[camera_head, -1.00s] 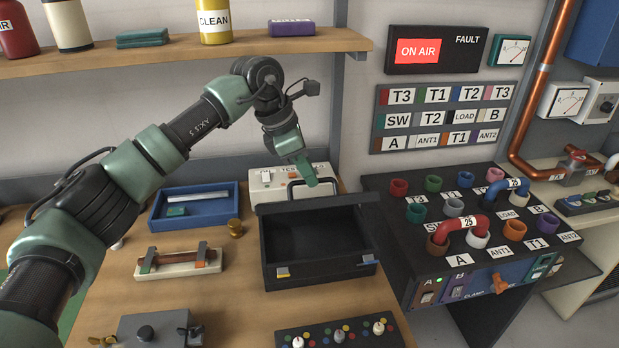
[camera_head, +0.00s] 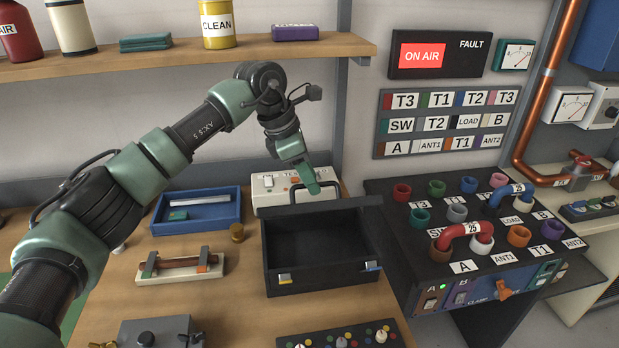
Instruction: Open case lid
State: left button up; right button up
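The black case (camera_head: 322,280) stands on the wooden bench, with its dark inside showing from above. Its lid (camera_head: 318,208) shows as a narrow dark edge along the back, swung up and away from the opening. Two latches sit on the front, a yellowish one at left and a blue one at right. My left gripper (camera_head: 312,184) is above the back edge of the case, in front of a white tester box. Its green finger points down; I cannot tell how far apart the fingers are. My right gripper is not in view.
A blue tray (camera_head: 160,224) and a fuse-like part on a white base (camera_head: 180,279) lie left of the case. The white tester box (camera_head: 266,190) stands behind it. A patch panel with pipe links (camera_head: 470,240) stands close at right.

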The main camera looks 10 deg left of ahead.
pick_arm(q)
jog(key=v, duration=0.3)
jog(key=b+v, duration=0.1)
jog(key=v, duration=0.2)
jog(key=shift+w+a+r, duration=0.1)
jog(key=shift+w+a, duration=0.1)
jog(key=shift+s+a+r, duration=0.15)
jog(key=shift+r, duration=0.35)
